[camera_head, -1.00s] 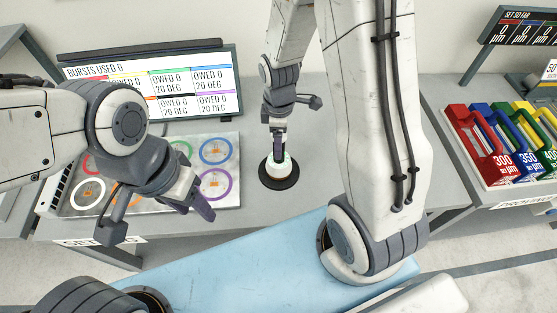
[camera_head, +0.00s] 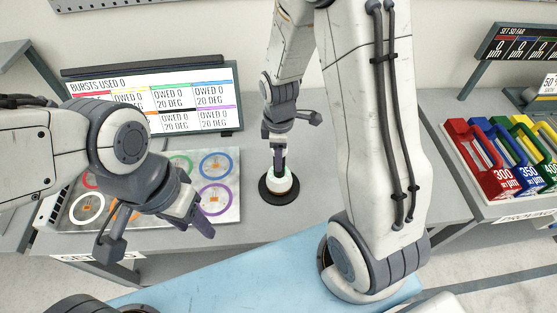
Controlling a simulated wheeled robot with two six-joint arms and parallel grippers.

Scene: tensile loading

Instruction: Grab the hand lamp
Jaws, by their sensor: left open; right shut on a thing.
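The hand lamp (camera_head: 283,183) is a small white piece with a dark top, standing on a round black base (camera_head: 279,197) on the grey table. My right gripper (camera_head: 279,168) points straight down over it and is shut on its upper part. The fingers hide part of the lamp, and I cannot tell whether it is clear of its base. My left gripper (camera_head: 197,217) hangs tilted over the front edge of the panel with coloured rings and is open and empty.
A panel with coloured rings (camera_head: 230,160) lies left of the lamp. A screen (camera_head: 237,90) stands behind it. Red, blue, yellow and green handled blocks (camera_head: 484,160) sit in a rack on the right. A light blue surface (camera_head: 225,268) is in front. Table right of the lamp is mostly clear.

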